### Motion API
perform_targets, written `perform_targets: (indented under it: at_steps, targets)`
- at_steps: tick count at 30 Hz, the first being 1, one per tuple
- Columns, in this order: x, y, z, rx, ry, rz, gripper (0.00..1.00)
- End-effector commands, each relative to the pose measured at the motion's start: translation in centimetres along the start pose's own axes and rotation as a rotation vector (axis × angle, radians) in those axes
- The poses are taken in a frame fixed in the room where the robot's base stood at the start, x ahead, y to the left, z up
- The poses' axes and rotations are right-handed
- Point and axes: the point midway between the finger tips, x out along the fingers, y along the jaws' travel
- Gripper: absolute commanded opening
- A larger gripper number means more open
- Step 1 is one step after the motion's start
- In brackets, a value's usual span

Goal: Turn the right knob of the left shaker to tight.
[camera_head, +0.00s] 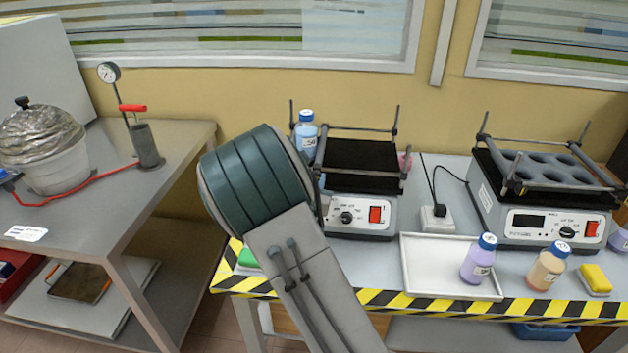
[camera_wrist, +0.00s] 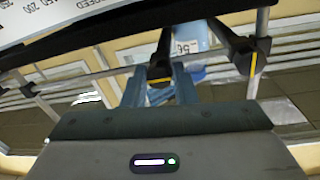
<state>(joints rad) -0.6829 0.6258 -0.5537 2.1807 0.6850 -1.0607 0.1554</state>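The left shaker (camera_head: 361,218) stands on the table in the head view. It has a black top, grey rods, a front dial (camera_head: 347,217) and a red switch (camera_head: 375,214). A dark clamp fitting (camera_head: 404,172) is at the right end of its front rod. My gripper is hidden behind my arm there. In the wrist view, my gripper (camera_wrist: 160,82) has its two blue-grey fingers apart. A black knob with a yellow line (camera_wrist: 161,62) shows between them; contact is unclear. A second such knob (camera_wrist: 254,52) is to the right. I cannot tell which is the right knob.
A blue-capped bottle (camera_head: 306,138) stands at the left shaker's left side. The right shaker (camera_head: 540,220), a white tray (camera_head: 420,275), purple (camera_head: 477,262) and orange (camera_head: 544,270) bottles and a yellow sponge (camera_head: 594,278) are to the right.

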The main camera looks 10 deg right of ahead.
Motion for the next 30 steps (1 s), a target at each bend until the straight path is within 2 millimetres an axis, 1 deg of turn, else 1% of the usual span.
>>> perform_targets:
  at_steps: [8, 14, 20, 30]
  targets:
    - [-0.03, 0.0, 0.08, 0.009, -0.001, 0.0, 0.03]
    - [-0.04, 0.02, 0.31, 0.071, -0.005, 0.0, 0.03]
    - [-0.01, 0.1, 0.52, 0.206, -0.014, 0.002, 0.03]
    - [-0.04, 0.1, 0.59, 0.521, -0.04, 0.006, 0.03]
